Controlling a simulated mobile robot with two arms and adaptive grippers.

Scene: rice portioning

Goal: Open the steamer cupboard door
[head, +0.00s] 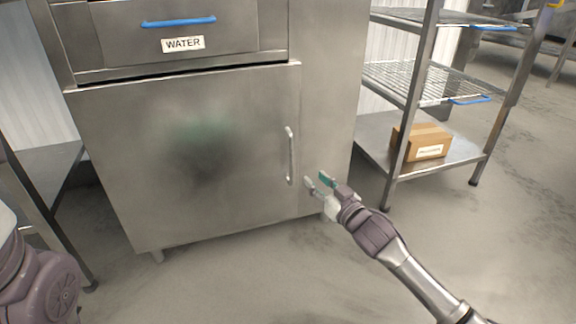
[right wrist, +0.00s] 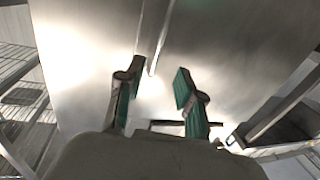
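The steamer cupboard door (head: 200,150) is a flat steel panel below the WATER drawer, and it looks shut. Its vertical bar handle (head: 291,155) is near the door's right edge. My right gripper (head: 318,182) is open and empty, just right of the handle's lower end in the head view and apart from it. In the right wrist view its two green-padded fingers (right wrist: 155,90) are spread, and a narrow vertical bar, apparently the handle (right wrist: 158,50), lies ahead between them. Part of my left arm shows at lower left in the head view; its gripper is out of frame.
The WATER drawer (head: 181,43) with a blue handle (head: 178,21) is above the door. A wire shelf rack (head: 425,85) with a cardboard box (head: 422,141) stands to the right. A steel table (head: 48,170) is at left. The floor in front of the door is clear.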

